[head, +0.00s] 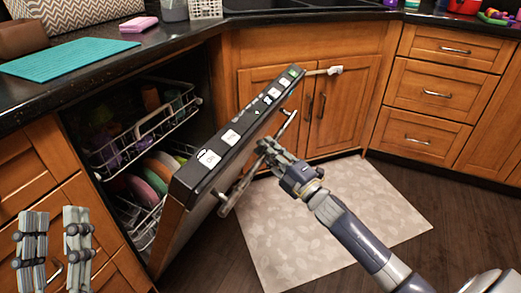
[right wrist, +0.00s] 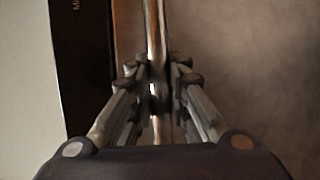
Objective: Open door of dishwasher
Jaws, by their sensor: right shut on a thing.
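The dishwasher door (head: 185,230) is tilted partway open in the head view, with its dark control-panel edge (head: 240,130) uppermost. The opening behind it shows an upper rack (head: 150,130) and plates (head: 155,178) lower down. A metal bar handle (head: 232,195) runs along the door's outer face. My right gripper (head: 264,147) is shut on this handle near its middle. In the right wrist view the handle (right wrist: 153,30) runs between the fingers. My left gripper (head: 55,250) is open and empty at the lower left, apart from the door.
Wooden cabinets (head: 345,105) and drawers (head: 440,92) stand behind and to the right. A light mat (head: 330,220) covers the floor in front of the door. The dark counter (head: 120,52) holds a teal mat (head: 65,60) and a pink sponge (head: 138,24). The floor on the right is clear.

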